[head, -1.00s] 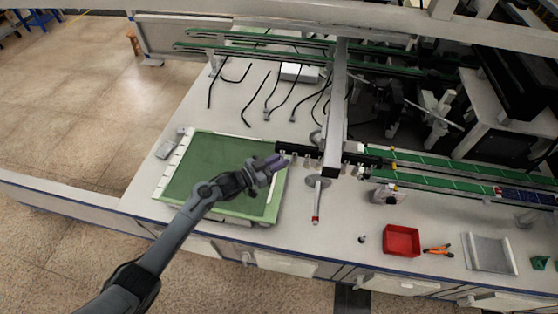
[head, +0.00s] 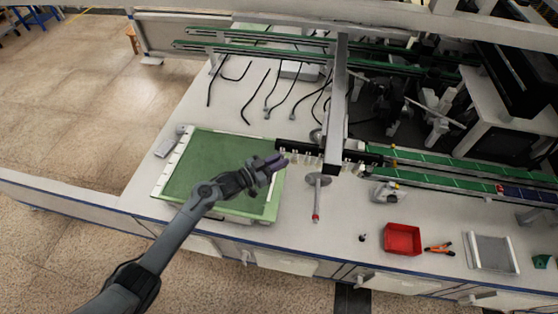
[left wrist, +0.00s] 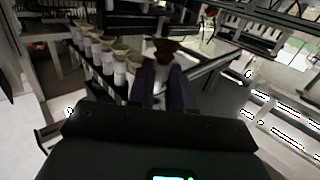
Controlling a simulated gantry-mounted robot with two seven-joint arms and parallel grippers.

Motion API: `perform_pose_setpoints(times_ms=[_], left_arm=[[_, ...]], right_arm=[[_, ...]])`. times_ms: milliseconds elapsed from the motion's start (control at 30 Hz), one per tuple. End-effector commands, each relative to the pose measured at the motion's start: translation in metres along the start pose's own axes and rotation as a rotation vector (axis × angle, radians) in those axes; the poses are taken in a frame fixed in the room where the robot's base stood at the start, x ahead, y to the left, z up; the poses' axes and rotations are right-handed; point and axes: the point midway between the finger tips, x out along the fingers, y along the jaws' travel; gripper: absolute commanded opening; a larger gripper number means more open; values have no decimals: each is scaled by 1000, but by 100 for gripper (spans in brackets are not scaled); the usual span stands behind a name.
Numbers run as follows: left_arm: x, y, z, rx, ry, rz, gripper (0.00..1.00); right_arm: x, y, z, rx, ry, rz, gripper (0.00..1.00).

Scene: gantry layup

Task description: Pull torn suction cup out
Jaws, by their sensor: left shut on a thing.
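My left gripper (head: 279,161) is at the left part of the dark suction bar (head: 297,149), above the right edge of the green panel. In the left wrist view my left gripper (left wrist: 164,80) is shut on a brown suction cup (left wrist: 166,48) that shows at its fingertips. Whether this cup is still joined to its fitting cannot be told. A row of pale suction cups (left wrist: 104,50) with tan tops runs along the bar to the left of the fingers. Any tear is too small to see. My right gripper is in neither view.
A green panel (head: 215,170) lies below my left arm. A red tray (head: 402,239), orange-handled pliers (head: 440,249) and a grey tray (head: 492,253) lie at the right front. A red-tipped tool (head: 317,200) lies beside the panel. Green rails (head: 440,165) run on the right.

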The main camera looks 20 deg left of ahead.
Motion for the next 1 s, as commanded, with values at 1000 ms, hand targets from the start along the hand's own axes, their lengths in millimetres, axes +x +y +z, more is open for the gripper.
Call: perform_pose_setpoints(times_ms=[1000], left_arm=[[2, 0, 35, 0, 0, 0, 0]], right_arm=[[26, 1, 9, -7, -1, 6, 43]])
